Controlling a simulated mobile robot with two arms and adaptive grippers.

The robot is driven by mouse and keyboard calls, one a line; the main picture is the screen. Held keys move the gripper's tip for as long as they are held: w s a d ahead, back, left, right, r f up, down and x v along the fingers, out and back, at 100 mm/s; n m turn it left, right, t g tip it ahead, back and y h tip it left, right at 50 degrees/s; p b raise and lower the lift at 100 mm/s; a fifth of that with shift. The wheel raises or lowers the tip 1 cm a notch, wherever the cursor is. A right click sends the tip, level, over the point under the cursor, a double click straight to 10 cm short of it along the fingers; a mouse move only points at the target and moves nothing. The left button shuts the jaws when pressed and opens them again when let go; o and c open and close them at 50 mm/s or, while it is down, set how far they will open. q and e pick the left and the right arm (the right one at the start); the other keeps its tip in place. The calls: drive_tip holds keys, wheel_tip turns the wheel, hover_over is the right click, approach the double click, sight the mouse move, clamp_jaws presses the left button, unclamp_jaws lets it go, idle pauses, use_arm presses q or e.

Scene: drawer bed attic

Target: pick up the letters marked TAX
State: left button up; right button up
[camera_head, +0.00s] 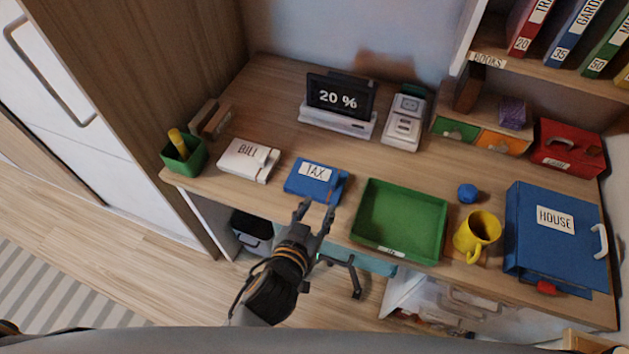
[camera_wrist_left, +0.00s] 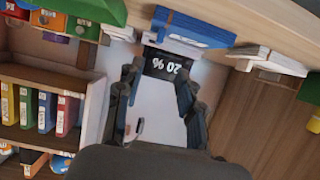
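The blue letters with a white TAX label (camera_head: 315,171) lie near the front edge of the desk, between the white BILL stack and the green tray. My left gripper (camera_head: 315,211) is just in front of them in the head view, its two fingers apart and pointing at them. Nothing shows between the fingers. In the left wrist view, which is upside down, the blue letters (camera_wrist_left: 195,28) are ahead of the open fingers (camera_wrist_left: 158,72). The gripper looks apart from the letters. My right gripper is not in view.
The white BILL letters (camera_head: 248,160) lie to the left and an empty green tray (camera_head: 401,219) to the right. A yellow mug (camera_head: 477,235) and blue HOUSE binder (camera_head: 557,235) stand farther right. A screen reading 20 % (camera_head: 340,97) is behind. The desk between is clear.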

sight(334, 181)
use_arm(q)
drive_tip(key=x, duration=0.8)
drive_tip(key=shift+w+d, duration=0.1)
drive_tip(key=shift+p+x, duration=0.4)
drive_tip(key=shift+x, duration=2.35)
drive_tip(key=shift+f, duration=0.1)
clamp_jaws()
